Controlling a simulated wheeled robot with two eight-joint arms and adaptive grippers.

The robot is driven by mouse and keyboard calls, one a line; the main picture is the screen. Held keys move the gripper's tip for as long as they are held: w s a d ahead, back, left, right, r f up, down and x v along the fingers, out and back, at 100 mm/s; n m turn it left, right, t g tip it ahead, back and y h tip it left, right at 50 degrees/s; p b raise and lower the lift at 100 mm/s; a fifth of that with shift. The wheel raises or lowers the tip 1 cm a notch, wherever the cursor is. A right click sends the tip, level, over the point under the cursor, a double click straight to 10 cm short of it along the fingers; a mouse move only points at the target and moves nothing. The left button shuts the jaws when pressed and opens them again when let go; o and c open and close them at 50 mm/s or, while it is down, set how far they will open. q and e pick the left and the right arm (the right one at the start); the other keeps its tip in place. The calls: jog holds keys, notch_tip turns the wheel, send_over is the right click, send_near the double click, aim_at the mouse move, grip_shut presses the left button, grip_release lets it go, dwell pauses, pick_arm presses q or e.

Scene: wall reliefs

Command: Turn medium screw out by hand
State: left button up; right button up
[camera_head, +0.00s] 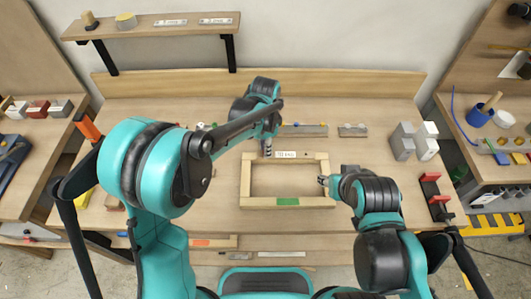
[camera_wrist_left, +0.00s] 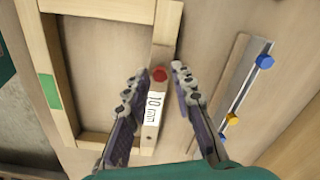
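A red-headed screw (camera_wrist_left: 159,74) sits in a wooden bar (camera_wrist_left: 167,45) of the rectangular frame, beside a white label reading 10 mm (camera_wrist_left: 153,107). The frame (camera_head: 247,180) lies on the workbench in the head view, its label (camera_head: 286,154) on the far bar. My left gripper (camera_wrist_left: 159,71) is open, one finger on each side of the red head in the wrist view, with visible gaps. In the head view the left gripper (camera_head: 267,148) is over the frame's far left corner and hides the screw. My right gripper (camera_head: 324,181) is by the frame's right bar; its opening is too small to tell.
A strip (camera_wrist_left: 240,80) with blue and yellow screws lies beside the frame; it shows behind it in the head view (camera_head: 303,130). Grey blocks (camera_head: 402,142) and a red-and-black holder (camera_head: 434,196) stand right. A green patch (camera_head: 288,201) marks the near bar. The frame's middle is empty.

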pick_arm(q)
jog(key=m, duration=0.3)
jog(key=shift+m, duration=0.3)
jog(key=m, duration=0.4)
grip_shut()
jog(key=n, duration=0.3)
jog(key=shift+n, duration=1)
jog(key=n, duration=0.3)
jog(key=shift+n, duration=1)
